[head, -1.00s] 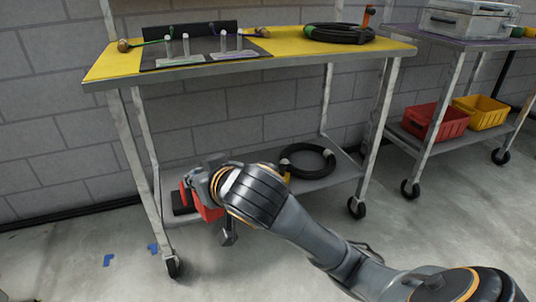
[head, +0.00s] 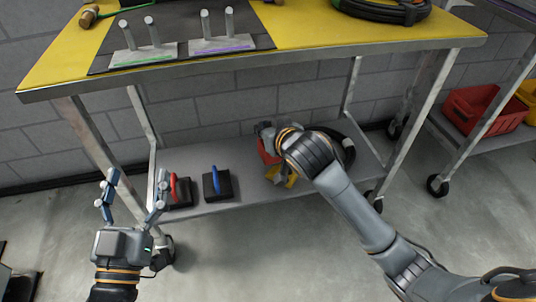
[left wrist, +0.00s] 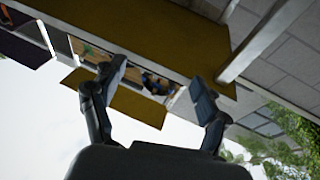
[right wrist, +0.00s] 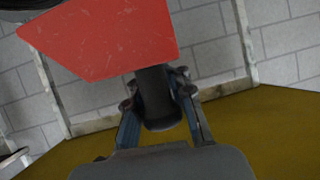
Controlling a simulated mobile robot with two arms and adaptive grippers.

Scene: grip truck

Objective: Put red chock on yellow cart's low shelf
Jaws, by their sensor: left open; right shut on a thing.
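The yellow cart (head: 300,48) has a yellow top and a grey low shelf (head: 232,200). My right gripper (head: 268,132) reaches in under the top and is shut on the red chock (head: 268,152) over the middle of the low shelf. The right wrist view shows the red chock (right wrist: 105,40) close up, its dark grip (right wrist: 156,100) between the fingers. I cannot tell whether the chock touches the shelf. My arm partly hides it. My left gripper (head: 132,195) is open and empty in front of the cart's left end.
On the low shelf stand a black block with a red handle (head: 180,192), one with a blue handle (head: 217,184), a yellow object (head: 283,179) just below the red chock, and a coiled black cable (head: 347,145) behind my arm. A red bin (head: 480,108) is on the neighbouring cart.

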